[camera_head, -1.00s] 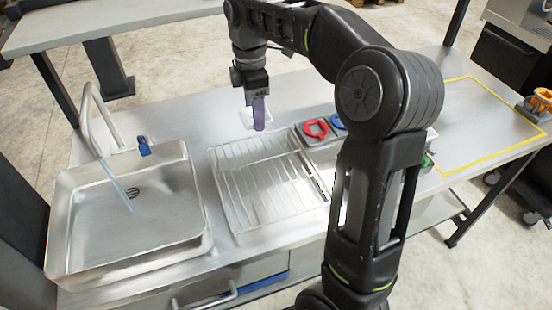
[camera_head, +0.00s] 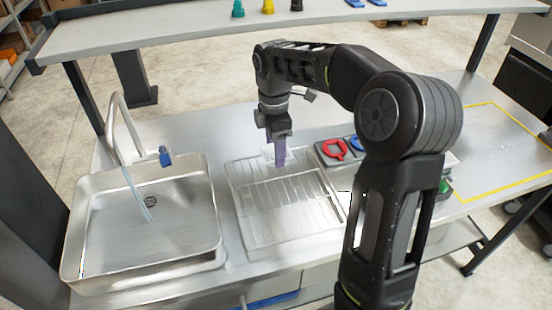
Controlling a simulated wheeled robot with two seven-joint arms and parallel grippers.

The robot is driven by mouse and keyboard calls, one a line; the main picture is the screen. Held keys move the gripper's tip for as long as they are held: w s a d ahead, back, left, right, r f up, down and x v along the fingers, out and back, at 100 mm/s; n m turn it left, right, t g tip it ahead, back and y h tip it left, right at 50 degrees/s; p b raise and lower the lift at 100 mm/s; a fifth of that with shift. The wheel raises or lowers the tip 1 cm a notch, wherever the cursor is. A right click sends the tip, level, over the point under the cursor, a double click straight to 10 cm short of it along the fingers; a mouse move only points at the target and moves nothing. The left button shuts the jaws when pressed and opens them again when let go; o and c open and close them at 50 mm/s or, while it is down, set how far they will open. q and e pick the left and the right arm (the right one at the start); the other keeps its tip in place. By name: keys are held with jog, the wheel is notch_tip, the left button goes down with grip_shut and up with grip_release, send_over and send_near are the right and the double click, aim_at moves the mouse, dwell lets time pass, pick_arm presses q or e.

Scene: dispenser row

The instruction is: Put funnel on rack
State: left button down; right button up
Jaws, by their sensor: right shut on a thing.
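The rack (camera_head: 287,212) is a pale metal wire drying rack on the steel counter, right of the sink. My right gripper (camera_head: 280,158), with purple fingers, points down over the rack's back edge. It is shut on a small whitish, see-through piece that I take for the funnel (camera_head: 266,152). Only part of this piece shows, at the left of the fingers. I cannot tell whether it touches the rack. My left gripper is not in view.
A steel sink (camera_head: 150,235) with a tall tap is at the left. Modules with a red ring (camera_head: 335,149) and a blue ring stand right of the rack. A raised shelf (camera_head: 190,37) with small coloured nozzles runs behind. A yellow-outlined area at the right is clear.

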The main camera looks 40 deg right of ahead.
notch_tip(320, 180, down, 3)
jog(key=shift+r, duration=0.1)
jog(key=shift+f, duration=0.5)
jog(key=o, duration=1.4)
jog(key=shift+f, duration=0.1)
